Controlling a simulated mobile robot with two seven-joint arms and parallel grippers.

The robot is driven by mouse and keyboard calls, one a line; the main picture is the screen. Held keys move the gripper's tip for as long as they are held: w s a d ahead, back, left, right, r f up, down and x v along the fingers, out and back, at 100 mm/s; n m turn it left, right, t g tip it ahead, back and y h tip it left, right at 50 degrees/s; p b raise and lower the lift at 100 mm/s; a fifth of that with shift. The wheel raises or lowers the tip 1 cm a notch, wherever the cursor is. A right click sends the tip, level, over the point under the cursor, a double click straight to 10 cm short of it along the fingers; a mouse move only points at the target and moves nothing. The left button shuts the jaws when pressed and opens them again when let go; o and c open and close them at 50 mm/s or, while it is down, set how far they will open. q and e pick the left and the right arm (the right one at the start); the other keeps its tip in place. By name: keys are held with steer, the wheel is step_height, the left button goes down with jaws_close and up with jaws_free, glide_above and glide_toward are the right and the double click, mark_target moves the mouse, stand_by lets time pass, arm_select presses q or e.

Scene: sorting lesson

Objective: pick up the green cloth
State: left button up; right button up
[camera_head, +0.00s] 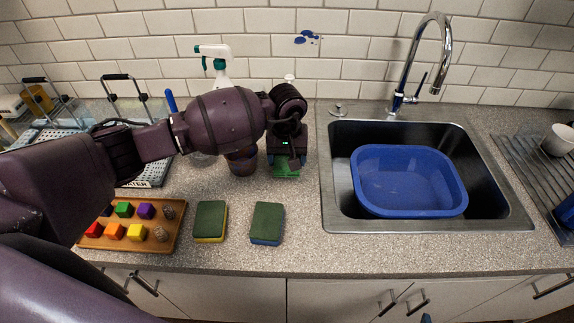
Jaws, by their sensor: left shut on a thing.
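The green cloth (287,170) shows as a small green patch below the jaws of my left gripper (286,158), on or just above the grey counter. My left gripper points down and is shut on the cloth. Its wrist and fingers hide part of the cloth, and I cannot tell whether the cloth is clear of the counter. My right gripper is not in view.
Two sponges, one green and yellow (210,221) and one green and blue (267,223), lie in front. A wooden tray (172,246) of coloured blocks is at left. The sink (337,190) holds a blue basin (410,182). A spray bottle (217,62) stands behind my arm.

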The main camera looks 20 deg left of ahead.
mark_target(287, 157)
arm_select(q)
step_height(287, 157, up, 16)
steer(key=b, duration=0.1)
steer(key=shift+r+b, duration=0.2)
steer(key=shift+b, duration=0.15)
